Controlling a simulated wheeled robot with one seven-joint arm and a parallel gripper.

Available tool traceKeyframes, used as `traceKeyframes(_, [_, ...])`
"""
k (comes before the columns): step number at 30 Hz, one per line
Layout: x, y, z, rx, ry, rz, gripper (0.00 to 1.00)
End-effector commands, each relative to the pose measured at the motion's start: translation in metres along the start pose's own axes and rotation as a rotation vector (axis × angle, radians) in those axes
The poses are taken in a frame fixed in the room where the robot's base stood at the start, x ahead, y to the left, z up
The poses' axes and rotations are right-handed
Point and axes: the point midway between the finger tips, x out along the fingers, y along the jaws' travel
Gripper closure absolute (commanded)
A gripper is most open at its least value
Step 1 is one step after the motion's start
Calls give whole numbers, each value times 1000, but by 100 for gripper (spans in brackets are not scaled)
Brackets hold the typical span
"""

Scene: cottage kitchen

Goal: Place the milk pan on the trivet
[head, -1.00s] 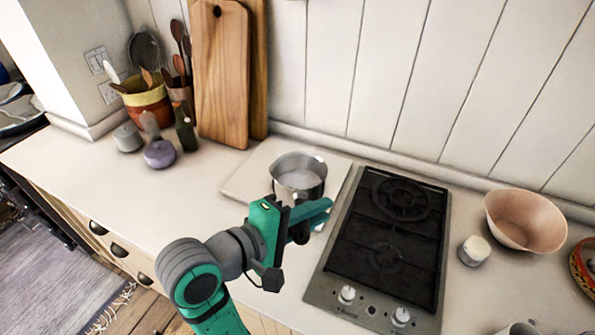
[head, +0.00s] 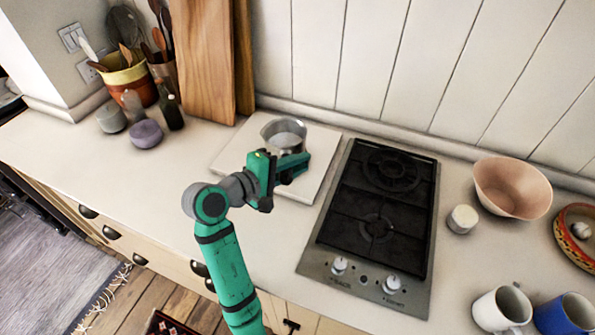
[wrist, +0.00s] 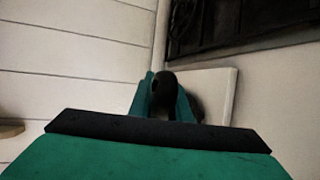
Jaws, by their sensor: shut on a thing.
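The milk pan (head: 285,134) is a small steel pan with an open top. It shows over the back part of a pale square slab (head: 232,157), left of the hob; I cannot tell whether it touches the slab. No other trivet shows, and I cannot tell if this slab is the trivet. My gripper (head: 290,168) is at the pan's near side, shut on its dark handle. In the wrist view the handle's rounded end (wrist: 164,88) shows between the green fingers; the pan's body is mostly hidden.
The black two-burner hob (head: 378,205) is right of the slab. A pink bowl (head: 512,188), a small white jar (head: 462,219) and mugs (head: 502,309) stand farther right. Wooden boards (head: 207,60) lean behind at left.

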Motion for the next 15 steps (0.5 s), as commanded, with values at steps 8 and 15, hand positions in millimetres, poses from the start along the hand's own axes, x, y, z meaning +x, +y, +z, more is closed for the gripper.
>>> traceKeyframes(8, [10,-11,-12,-1,2,0,100])
traceKeyframes(15, [17,-37,-14,0,2,1,100])
